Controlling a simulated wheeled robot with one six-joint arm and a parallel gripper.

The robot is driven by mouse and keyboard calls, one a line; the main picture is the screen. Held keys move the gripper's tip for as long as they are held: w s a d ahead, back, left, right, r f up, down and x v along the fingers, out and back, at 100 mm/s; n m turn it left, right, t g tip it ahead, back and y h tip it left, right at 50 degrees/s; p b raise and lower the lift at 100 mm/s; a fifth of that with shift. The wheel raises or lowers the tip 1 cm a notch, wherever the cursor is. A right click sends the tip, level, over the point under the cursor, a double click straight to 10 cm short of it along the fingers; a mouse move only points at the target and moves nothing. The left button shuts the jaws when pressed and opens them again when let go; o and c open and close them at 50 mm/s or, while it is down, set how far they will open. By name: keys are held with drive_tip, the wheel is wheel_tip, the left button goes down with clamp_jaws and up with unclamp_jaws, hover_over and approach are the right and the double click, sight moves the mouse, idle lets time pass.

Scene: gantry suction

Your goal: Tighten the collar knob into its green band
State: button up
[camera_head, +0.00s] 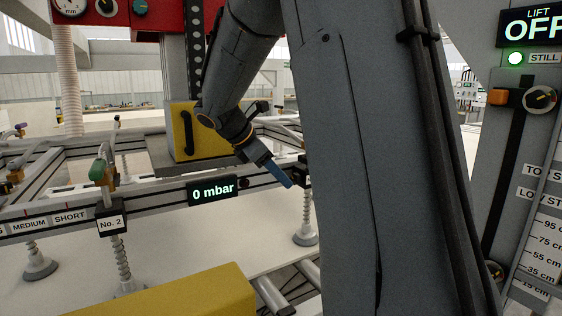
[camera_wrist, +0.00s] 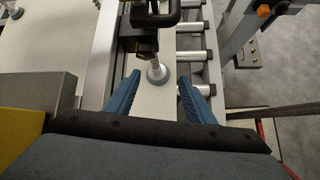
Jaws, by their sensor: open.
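My gripper (camera_head: 287,181) reaches down in front of the gantry beam, at a black clamp block (camera_head: 303,170) partly hidden by my arm. In the wrist view, its two blue fingers (camera_wrist: 159,80) are apart, with nothing held between them. Beyond and between the fingertips hangs a suction cup (camera_wrist: 157,72) on a pale stem. Above it is a black block with a loop-shaped handle (camera_wrist: 146,38). I cannot make out a collar knob or a green band for certain. A small black round knob (camera_head: 243,183) sits on the beam beside the pressure display.
The display (camera_head: 212,190) reads 0 mbar. A No. 2 suction holder (camera_head: 110,222) hangs at left, below a green-handled valve (camera_head: 98,170). The lift panel (camera_head: 533,26) reads OFF.

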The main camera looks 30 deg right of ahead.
sight(293, 178)
drive_tip(key=shift+n+h, duration=0.4)
drive_tip(key=shift+n, duration=0.1)
drive_tip(key=w+d, duration=0.1)
drive_tip(key=w+d+f, duration=0.1)
drive_tip(key=d, duration=0.1)
drive_tip(key=w+d+f+p, duration=0.1)
drive_tip(key=d, duration=0.1)
drive_tip(key=shift+d, duration=0.2)
drive_tip(key=shift+d+f, duration=0.5)
drive_tip(key=c, duration=1.1)
drive_tip(key=shift+o, duration=0.2)
drive_tip(key=shift+s+f+m+t+b, duration=0.15)
drive_tip(key=shift+m+t+b, duration=0.15)
drive_tip(key=shift+t+b, duration=0.6)
drive_tip(key=shift+b, duration=0.45)
